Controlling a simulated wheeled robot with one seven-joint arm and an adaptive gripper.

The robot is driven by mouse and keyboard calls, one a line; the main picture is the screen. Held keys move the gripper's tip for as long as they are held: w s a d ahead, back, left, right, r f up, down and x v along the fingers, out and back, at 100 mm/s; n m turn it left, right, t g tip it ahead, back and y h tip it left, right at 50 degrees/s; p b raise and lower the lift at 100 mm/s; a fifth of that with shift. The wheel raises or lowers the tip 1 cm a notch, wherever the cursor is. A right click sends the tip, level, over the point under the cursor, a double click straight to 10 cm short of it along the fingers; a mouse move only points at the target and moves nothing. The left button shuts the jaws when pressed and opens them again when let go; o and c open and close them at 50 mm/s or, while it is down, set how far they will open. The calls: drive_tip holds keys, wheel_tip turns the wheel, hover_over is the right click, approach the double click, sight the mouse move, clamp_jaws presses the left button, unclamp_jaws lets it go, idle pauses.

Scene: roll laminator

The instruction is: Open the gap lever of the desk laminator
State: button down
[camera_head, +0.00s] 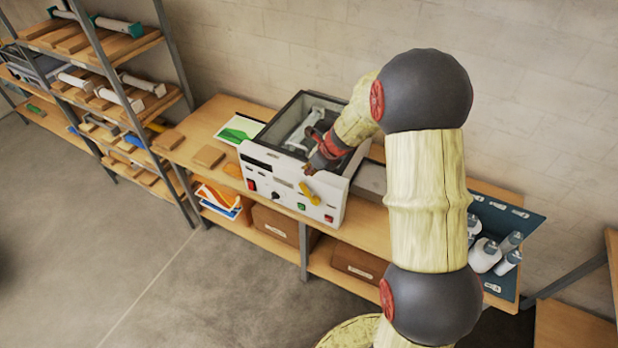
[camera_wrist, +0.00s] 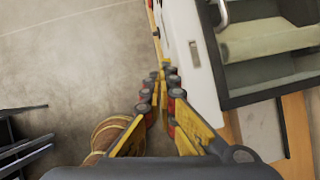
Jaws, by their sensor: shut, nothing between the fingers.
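The desk laminator (camera_head: 258,172) is a white box with a dark-framed open top, standing on the wooden bench. Its yellow gap lever (camera_head: 309,193) is on the front panel, slanting from upper left to lower right. My gripper (camera_head: 309,169) is shut and empty at the upper front edge, just above the lever in the picture. I cannot tell whether it touches the lever. In the wrist view my gripper's fingers (camera_wrist: 161,88) are together beside the laminator's white panel (camera_wrist: 194,60). A yellow bit at the fingertips there cannot be told apart as lever or finger.
The wooden bench (camera_head: 205,122) has a shelf below with brown boxes (camera_head: 275,225). A rack (camera_head: 105,85) of rollers and boards stands left. A dark blue mat (camera_head: 530,222) with bottles is at right. Concrete floor (camera_head: 100,250) lies clear in front.

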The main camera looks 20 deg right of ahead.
drive_tip(key=r, duration=0.3)
drive_tip(key=shift+s+a+r, duration=0.1)
drive_tip(key=shift+s+a, duration=0.1)
drive_tip(key=shift+s, duration=0.1)
drive_tip(key=shift+s, duration=0.1)
